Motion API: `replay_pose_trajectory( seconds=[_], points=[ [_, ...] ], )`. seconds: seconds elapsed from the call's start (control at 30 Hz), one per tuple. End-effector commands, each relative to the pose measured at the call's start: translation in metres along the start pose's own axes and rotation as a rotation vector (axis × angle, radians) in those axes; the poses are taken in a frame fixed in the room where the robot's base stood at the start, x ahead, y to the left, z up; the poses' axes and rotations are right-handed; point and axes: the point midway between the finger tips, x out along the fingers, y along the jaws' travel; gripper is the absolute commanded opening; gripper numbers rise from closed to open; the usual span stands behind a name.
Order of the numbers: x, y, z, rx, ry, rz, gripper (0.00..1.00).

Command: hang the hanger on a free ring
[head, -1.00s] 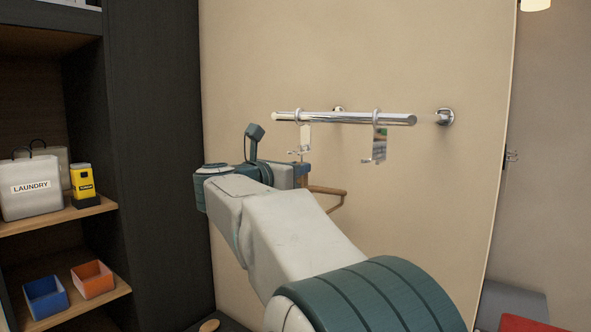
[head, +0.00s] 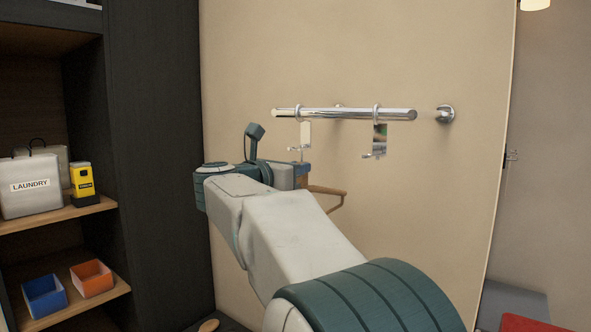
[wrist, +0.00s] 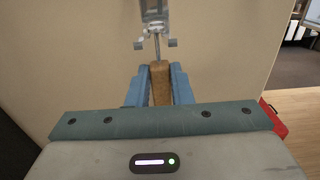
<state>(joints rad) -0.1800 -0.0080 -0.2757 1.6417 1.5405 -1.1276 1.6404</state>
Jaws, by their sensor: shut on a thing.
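My gripper (wrist: 161,88) is shut on the wooden hanger (wrist: 160,82), which stands between the blue fingers in the wrist view. In the head view one end of the hanger (head: 328,190) sticks out to the right of my gripper, below the rail. Two rings with hanging plates and small prongs are on the chrome rail: a left ring (head: 298,112) and a right ring (head: 376,113). In the wrist view a metal plate with prongs (wrist: 155,38) is just beyond the hanger's thin metal stem. I cannot tell whether stem and plate touch. No hanger shows on the right ring's plate (head: 379,140).
The chrome rail (head: 340,114) is mounted on a beige wall. A dark shelf at left holds a laundry bag (head: 30,190), a yellow container (head: 82,180), a blue bin (head: 45,296) and an orange bin (head: 92,278). A red thing (head: 530,324) is at lower right.

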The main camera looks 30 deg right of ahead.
Motion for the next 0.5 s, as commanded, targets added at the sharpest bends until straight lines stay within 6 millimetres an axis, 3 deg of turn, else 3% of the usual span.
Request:
replay_pose_trajectory(
  seconds=[0.4, 0.43, 0.5],
  points=[
    [0.0, -0.0001, -0.0009, 0.0, -0.001, 0.0, 0.0],
    [0.0, -0.0001, -0.0009, 0.0, -0.001, 0.0, 0.25],
    [0.0, 0.0, -0.001, 0.0, 0.0, 0.0, 0.44]
  ],
)
